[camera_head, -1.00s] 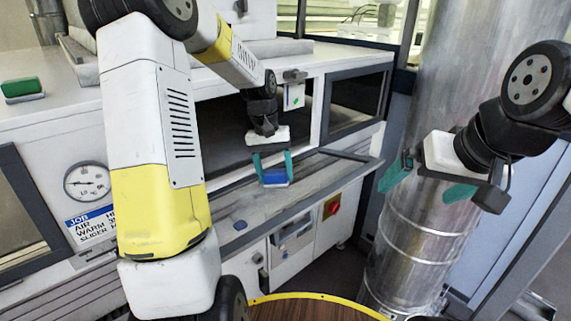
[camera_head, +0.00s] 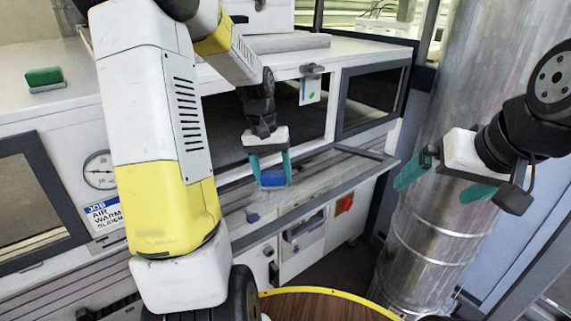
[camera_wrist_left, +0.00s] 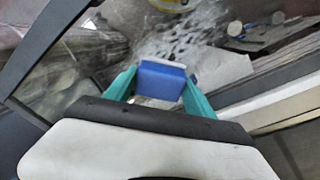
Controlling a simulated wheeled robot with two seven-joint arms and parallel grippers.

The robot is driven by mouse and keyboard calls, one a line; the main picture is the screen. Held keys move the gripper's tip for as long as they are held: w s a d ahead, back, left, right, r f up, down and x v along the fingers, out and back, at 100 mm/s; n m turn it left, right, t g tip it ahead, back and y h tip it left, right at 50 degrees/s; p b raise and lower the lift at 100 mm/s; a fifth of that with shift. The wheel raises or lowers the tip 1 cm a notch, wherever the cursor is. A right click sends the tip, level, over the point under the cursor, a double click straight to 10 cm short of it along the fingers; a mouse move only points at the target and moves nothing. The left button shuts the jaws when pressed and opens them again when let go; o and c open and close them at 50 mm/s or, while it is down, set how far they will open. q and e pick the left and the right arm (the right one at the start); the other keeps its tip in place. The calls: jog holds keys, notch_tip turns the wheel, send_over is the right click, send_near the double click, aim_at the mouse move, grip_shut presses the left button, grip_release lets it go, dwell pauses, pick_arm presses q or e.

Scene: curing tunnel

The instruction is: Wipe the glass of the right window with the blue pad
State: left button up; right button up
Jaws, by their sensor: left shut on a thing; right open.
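My left gripper (camera_head: 271,168) is shut on the blue pad (camera_head: 272,179), which hangs between its teal fingers in front of the cabinet, over the ledge. In the left wrist view the blue pad (camera_wrist_left: 160,82) sits between the fingers, with a pale strip along its far edge. The right window (camera_head: 372,97) is a dark pane in a grey frame, to the right of and above the pad in the head view. The pad appears apart from it. My right gripper (camera_head: 447,182) is open and empty at the right, in front of the metal duct.
The large metal duct (camera_head: 446,110) stands at the right. A grey ledge (camera_head: 330,181) runs below the windows. A left window (camera_head: 32,200) shows at the far left. A green block (camera_head: 44,77) lies on the cabinet top. A white tag (camera_head: 310,90) hangs beside the right window.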

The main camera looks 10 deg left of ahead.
aim_at(263, 197)
pick_arm(q)
jog(key=shift+s+a+f, duration=0.1)
jog(key=shift+s+a, duration=0.55)
jog(key=shift+s, duration=0.25)
jog(key=shift+s+a+f, duration=0.1)
jog(key=shift+s+a, duration=0.6)
jog(key=shift+s, duration=0.2)
jog(key=shift+s+a, duration=0.65)
jog(key=shift+s, duration=0.25)
jog(key=shift+s+a+r, duration=0.1)
jog(key=shift+s+a, duration=0.85)
jog(key=shift+s, duration=0.25)
jog(key=shift+s+a, duration=0.9)
jog(key=shift+s, duration=0.25)
jog(key=shift+s+d+r, duration=0.1)
jog(key=shift+s+d, duration=0.5)
jog(key=shift+d, duration=0.3)
jog(key=shift+w+d, duration=0.8)
jog(key=shift+w, duration=0.2)
jog(key=shift+w+d, duration=0.25)
jog(key=shift+w, duration=0.1)
jog(key=shift+c, duration=0.6)
jog(key=shift+w+d, duration=0.55)
jog(key=shift+w, duration=0.2)
jog(key=shift+w+d, duration=0.55)
jog(key=shift+w, duration=0.15)
